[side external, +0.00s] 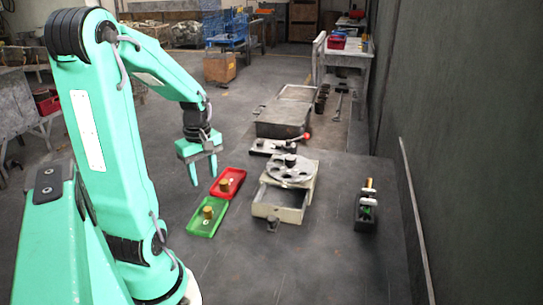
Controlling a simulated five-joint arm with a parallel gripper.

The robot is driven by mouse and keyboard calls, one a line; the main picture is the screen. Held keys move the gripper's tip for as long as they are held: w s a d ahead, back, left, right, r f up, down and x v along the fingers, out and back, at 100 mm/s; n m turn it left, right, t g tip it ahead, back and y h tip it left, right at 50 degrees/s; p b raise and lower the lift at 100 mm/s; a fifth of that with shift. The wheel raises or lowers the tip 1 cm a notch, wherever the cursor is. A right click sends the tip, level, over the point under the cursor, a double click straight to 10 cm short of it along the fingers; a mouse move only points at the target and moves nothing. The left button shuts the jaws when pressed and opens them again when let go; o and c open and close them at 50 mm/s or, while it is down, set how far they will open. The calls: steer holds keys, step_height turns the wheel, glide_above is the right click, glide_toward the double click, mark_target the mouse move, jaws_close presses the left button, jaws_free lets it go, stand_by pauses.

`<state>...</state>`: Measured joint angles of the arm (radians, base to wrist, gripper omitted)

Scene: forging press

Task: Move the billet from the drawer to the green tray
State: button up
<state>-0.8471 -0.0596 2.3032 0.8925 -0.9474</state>
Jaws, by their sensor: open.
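The green tray (200,231) lies on the dark table in front of my arm, with a brass-coloured billet (208,212) standing in it. The drawer (280,213) sticks out of the front of a pale box (308,187), open at the top. I see no billet in the drawer, though its inside is small and partly shaded. My gripper (203,174) points down, open and empty, above and left of the red tray and behind the green tray. It touches neither tray.
A red tray (237,175) adjoins the green one and holds another brass-coloured piece (225,185). A round plate (291,172) with a knob tops the pale box. A dark fixture (269,147) with a red-knobbed lever stands behind. A small dark rack (366,213) stands right, near the wall.

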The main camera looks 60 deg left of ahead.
steer(key=w+d+r+m+t, duration=0.1)
steer(key=d+r+m, duration=0.4)
steer(key=d+m, duration=0.5)
steer(key=w+d+r+m+t, duration=0.2)
steer(key=d+r+m+t, duration=0.2)
steer(key=d+m, duration=0.6)
steer(key=shift+d+r+m+t, duration=0.3)
steer(key=shift+d+r, duration=0.6)
steer(key=shift+d, duration=0.1)
steer(key=shift+o, duration=0.3)
